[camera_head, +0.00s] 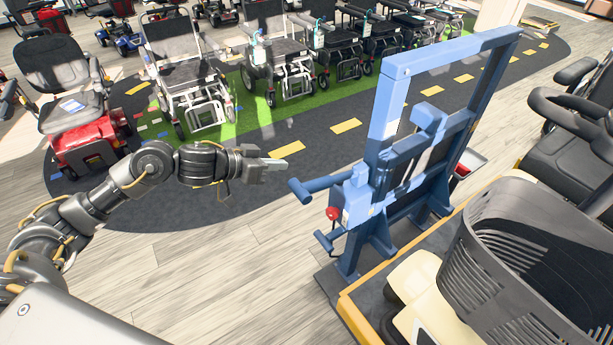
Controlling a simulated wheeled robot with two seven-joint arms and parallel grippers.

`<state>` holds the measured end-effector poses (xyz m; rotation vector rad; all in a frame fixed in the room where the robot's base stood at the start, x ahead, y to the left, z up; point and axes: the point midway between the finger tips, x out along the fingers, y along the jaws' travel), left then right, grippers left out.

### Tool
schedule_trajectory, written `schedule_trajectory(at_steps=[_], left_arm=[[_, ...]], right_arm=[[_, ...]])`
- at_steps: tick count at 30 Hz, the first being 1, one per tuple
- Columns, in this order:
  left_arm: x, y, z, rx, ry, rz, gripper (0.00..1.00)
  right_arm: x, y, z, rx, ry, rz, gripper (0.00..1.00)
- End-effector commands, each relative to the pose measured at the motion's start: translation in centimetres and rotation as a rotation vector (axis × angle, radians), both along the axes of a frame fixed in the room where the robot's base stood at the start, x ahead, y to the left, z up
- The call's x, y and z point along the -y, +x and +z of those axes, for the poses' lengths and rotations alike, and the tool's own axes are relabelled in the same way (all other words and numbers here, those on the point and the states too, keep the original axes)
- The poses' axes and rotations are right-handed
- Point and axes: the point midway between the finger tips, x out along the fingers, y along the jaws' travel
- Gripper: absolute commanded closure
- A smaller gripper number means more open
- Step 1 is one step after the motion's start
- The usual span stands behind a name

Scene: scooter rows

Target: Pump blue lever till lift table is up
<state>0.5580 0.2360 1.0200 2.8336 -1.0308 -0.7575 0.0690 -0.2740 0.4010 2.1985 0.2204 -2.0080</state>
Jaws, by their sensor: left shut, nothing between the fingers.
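The blue lift table frame (386,118) stands upright at centre right, with a tall open handle frame on top. A blue lever (316,187) sticks out to the left from its column, with a thick round end. A smaller blue pedal-like bar (328,240) sits lower down, below a red knob (333,213). My left gripper (287,165) is shut and empty. It is just above and left of the lever's end, apart from it in the picture. My right gripper is not in view.
A yellow-edged platform (358,321) extends from the blue frame, with a grey-backed scooter seat (520,265) on it. A red scooter (85,135) stands at left, and several wheelchairs line the back. Wooden floor (230,265) is clear in front.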

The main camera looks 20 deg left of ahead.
Motion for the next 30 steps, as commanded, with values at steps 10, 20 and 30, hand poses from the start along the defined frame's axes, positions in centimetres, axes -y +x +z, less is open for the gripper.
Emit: schedule_trajectory(at_steps=[10,20,30], left_arm=[[1.2,1.3,-0.7,-0.001,-0.004,0.002,1.0],[5.3,5.8,-3.6,-0.002,-0.003,0.002,1.0],[6.2,5.8,-7.4,-0.001,-0.001,0.0,1.0]], right_arm=[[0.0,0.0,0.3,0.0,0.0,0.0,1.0],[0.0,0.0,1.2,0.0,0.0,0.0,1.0],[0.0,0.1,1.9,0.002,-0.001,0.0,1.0]])
